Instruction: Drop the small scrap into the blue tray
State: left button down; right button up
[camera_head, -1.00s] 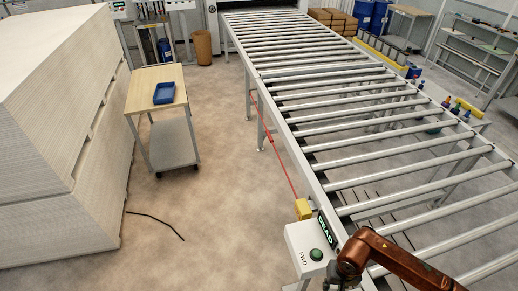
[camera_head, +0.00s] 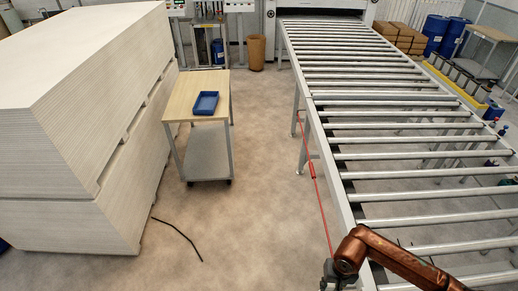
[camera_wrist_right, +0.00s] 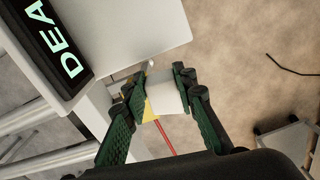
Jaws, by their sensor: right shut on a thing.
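My right gripper (camera_wrist_right: 164,94) is shut on a small whitish scrap (camera_wrist_right: 166,90), which sits between the green fingertips in the right wrist view. In the head view my right gripper (camera_head: 338,276) is at the bottom edge, beside the conveyor; the scrap cannot be made out there. The blue tray (camera_head: 206,103) lies on the wooden top of a small cart, left of centre and well away from the gripper. The tray looks empty. My left gripper is out of view.
The cart (camera_head: 181,101) stands beside a tall stack of pale boards (camera_head: 75,110). The roller conveyor (camera_head: 350,165) runs along the right. A dark strip (camera_head: 178,238) lies on the otherwise open floor between. A white box with a lit sign (camera_wrist_right: 110,35) is close to the gripper.

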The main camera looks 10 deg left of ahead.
aim_at(209, 105)
jog(key=u, duration=0.4)
jog(key=i, duration=1.7)
jog(key=u, duration=0.65)
jog(key=i, duration=2.35)
jog(key=u, duration=0.25)
